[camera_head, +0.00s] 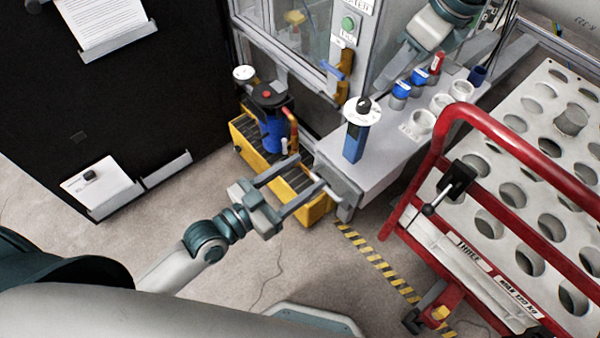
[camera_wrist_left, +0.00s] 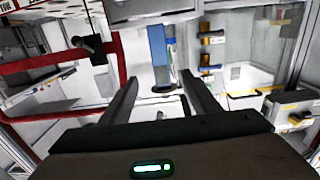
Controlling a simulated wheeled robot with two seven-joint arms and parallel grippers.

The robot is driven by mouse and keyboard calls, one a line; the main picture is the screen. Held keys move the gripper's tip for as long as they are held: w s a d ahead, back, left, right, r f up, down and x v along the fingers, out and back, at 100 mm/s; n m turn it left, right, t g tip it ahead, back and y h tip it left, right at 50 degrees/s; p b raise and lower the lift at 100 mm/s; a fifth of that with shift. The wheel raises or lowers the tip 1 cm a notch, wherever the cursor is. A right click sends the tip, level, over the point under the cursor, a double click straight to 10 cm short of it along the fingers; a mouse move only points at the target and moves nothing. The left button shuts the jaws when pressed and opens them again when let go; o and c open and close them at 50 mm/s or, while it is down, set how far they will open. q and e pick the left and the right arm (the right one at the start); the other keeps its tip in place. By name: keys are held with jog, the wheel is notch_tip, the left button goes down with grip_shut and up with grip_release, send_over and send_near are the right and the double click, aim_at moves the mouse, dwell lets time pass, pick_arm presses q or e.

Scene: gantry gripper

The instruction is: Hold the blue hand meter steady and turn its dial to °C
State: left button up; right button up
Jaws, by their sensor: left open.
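The blue hand meter (camera_head: 356,140) stands upright on the pale bench top, near its front left end. A round white dial plate (camera_head: 350,112) with a black knob (camera_head: 363,104) sits on top; its markings are too small to read. My left gripper (camera_head: 308,174) is open and empty, apart from the meter, to its lower left. In the left wrist view a blue upright body (camera_wrist_left: 158,45), seemingly the meter, shows ahead between the open fingers (camera_wrist_left: 160,79). My right gripper (camera_head: 392,75) comes in from the top, behind and right of the meter; its finger opening is unclear.
White ring holders (camera_head: 422,122), blue-capped jars and a red item (camera_head: 436,62) stand on the bench (camera_head: 385,155). A red-railed rack (camera_head: 500,140) is close on the right. A yellow crate (camera_head: 318,212) and blue pump-like item (camera_head: 271,130) lie left. The floor in front is mostly open.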

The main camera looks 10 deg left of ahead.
aim_at(351, 139)
pick_arm(q)
jog(key=shift+r, duration=0.2)
jog(key=shift+w, duration=0.1)
jog(key=x, duration=1.7)
jog(key=shift+d+r, duration=0.15)
jog(key=shift+r, duration=0.05)
